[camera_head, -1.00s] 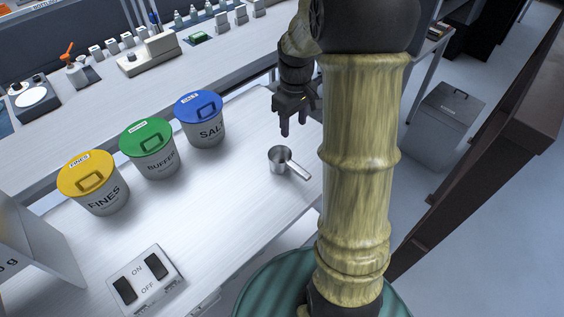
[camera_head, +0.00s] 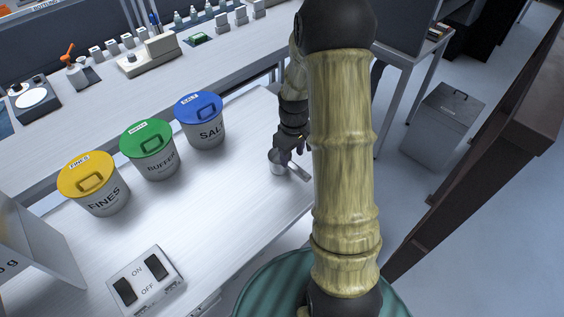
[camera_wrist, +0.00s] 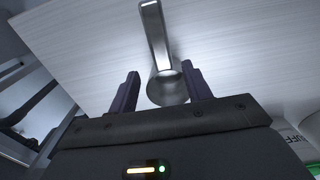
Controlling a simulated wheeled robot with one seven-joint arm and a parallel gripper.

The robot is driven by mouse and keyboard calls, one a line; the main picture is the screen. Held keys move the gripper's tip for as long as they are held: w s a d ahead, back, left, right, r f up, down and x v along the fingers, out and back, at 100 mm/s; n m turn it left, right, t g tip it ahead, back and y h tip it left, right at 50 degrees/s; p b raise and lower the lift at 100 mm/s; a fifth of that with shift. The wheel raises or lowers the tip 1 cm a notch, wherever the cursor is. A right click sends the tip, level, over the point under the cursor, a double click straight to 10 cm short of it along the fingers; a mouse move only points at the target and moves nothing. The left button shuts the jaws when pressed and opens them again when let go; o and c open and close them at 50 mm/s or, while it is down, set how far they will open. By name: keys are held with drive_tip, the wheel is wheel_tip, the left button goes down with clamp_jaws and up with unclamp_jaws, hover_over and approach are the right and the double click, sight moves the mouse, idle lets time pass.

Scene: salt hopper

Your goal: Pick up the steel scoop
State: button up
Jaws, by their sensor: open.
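The steel scoop (camera_head: 276,166) sits on the white bench in the head view, its handle pointing to the lower right. In the wrist view the scoop (camera_wrist: 168,90) has its cup near the space between my two dark fingers, with its handle reaching toward the top of the picture. My gripper (camera_head: 291,157) is just above the scoop in the head view and partly covers its cup. In the wrist view my gripper (camera_wrist: 161,88) is open, one finger on each side of the cup. I cannot tell whether the fingers touch it.
Lidded tubs stand to the left: blue SALT (camera_head: 201,122), green BUFFER (camera_head: 150,152) and yellow FINES (camera_head: 95,185). An ON/OFF switch box (camera_head: 147,281) is at the front. The bench between the scoop and switch box is clear. A grey bin (camera_head: 441,125) stands at the right.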

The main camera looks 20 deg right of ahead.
sight(292, 164)
drive_tip(key=shift+f, duration=0.1)
drive_tip(key=f, duration=0.5)
drive_tip(key=shift+s+a, duration=0.15)
drive_tip(key=shift+s, duration=0.1)
idle(0.3)
clamp_jaws()
